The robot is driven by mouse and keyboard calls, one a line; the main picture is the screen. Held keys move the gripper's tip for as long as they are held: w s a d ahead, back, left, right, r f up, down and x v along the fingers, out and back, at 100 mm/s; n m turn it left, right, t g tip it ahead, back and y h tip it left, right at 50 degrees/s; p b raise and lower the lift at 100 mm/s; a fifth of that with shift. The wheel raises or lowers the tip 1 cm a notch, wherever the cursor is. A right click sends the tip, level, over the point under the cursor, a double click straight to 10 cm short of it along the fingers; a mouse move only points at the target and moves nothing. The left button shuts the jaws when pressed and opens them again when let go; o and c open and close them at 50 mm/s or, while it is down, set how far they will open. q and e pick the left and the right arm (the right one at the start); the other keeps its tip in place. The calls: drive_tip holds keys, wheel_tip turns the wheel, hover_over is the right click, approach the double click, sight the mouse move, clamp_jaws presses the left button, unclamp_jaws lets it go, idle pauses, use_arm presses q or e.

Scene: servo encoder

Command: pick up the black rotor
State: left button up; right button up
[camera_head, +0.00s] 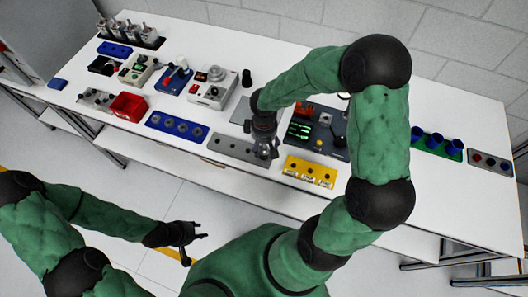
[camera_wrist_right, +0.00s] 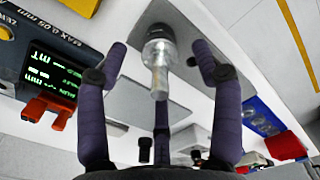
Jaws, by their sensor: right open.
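My left gripper (camera_head: 192,241) is off the table's front edge, fingers apart and empty.
A yellow block (camera_head: 309,172) and a dark device with a green display (camera_head: 318,128) are just right of my right gripper. A blue holder (camera_head: 177,127) and a red bin (camera_head: 129,107) are to the left. Green (camera_head: 436,146) and grey (camera_head: 490,161) holders are far right.

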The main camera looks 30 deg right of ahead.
wheel_tip(320, 180, down, 2)
drive_tip(key=shift+f, duration=0.2)
clamp_jaws()
drive_tip(key=shift+r, duration=0.1)
